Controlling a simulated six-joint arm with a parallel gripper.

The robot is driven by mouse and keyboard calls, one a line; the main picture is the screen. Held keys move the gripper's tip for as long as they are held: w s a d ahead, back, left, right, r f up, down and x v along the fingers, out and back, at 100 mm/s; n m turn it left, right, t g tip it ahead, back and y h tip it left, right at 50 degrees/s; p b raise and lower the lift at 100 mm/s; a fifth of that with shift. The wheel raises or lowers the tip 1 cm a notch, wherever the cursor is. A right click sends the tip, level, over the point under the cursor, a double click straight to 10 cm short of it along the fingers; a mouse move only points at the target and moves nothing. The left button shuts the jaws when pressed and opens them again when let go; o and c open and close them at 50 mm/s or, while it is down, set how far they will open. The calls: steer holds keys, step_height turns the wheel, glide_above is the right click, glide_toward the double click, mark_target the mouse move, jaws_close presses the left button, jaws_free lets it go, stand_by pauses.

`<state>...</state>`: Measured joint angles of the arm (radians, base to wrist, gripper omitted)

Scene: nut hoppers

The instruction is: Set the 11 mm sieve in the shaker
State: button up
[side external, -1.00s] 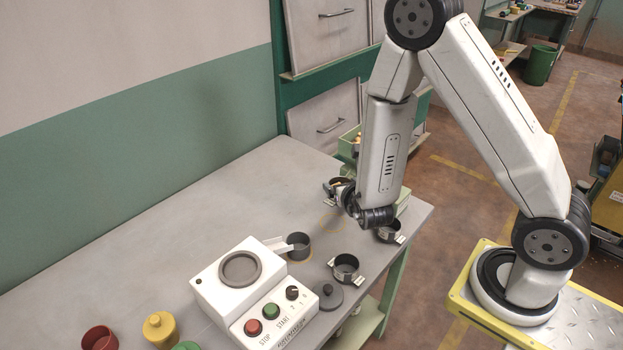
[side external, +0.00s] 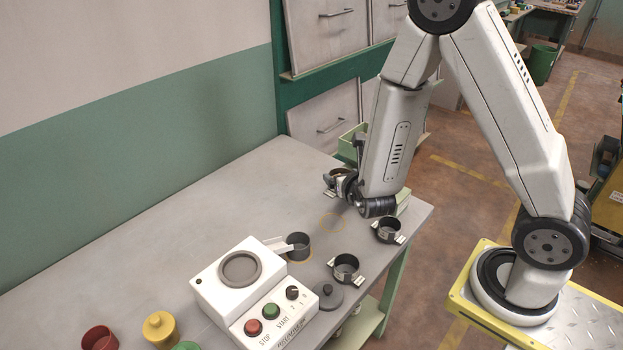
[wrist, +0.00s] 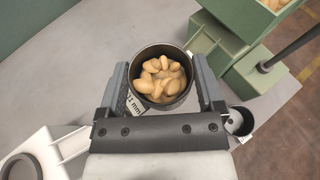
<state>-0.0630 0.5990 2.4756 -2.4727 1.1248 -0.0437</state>
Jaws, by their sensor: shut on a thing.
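The 11 mm sieve (wrist: 135,104) is a dark round cup with a white "11 mm" label, filled with tan nuts (wrist: 160,75). My gripper (wrist: 161,72) is shut on it, one finger on each side. In the side view my gripper (side external: 343,182) holds the sieve (side external: 331,176) at the far end of the bench; its height above the bench is hard to tell. The shaker (side external: 218,289) is a white box at the near side, with a grey round seat (side external: 240,269) that looks empty. Part of the shaker also shows in the wrist view (wrist: 50,137).
A grey cup (side external: 299,247) stands under the shaker's chute (side external: 277,244). Two other sieves (side external: 346,268) (side external: 388,230) and a grey knobbed lid (side external: 328,296) lie along the right edge. Green bins (wrist: 220,45) stand beyond my gripper. The bench's (side external: 235,205) middle is clear.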

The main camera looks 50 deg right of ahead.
steer(key=shift+w+a, duration=0.1)
steer(key=shift+a, duration=0.05)
steer(key=w+a+r+n+t+y, duration=0.1)
steer(key=w+a+r+n+y, duration=0.1)
steer(key=a, duration=1.2)
steer(key=w+a+r+n+t+y, duration=0.1)
steer(key=a+n+y, duration=0.2)
steer(key=a, duration=1.1)
steer(key=shift+f, duration=2.05)
steer(key=shift+f, duration=0.1)
steer(key=shift+f, duration=1.7)
steer(key=shift+f, duration=0.15)
steer(key=o, duration=1.2)
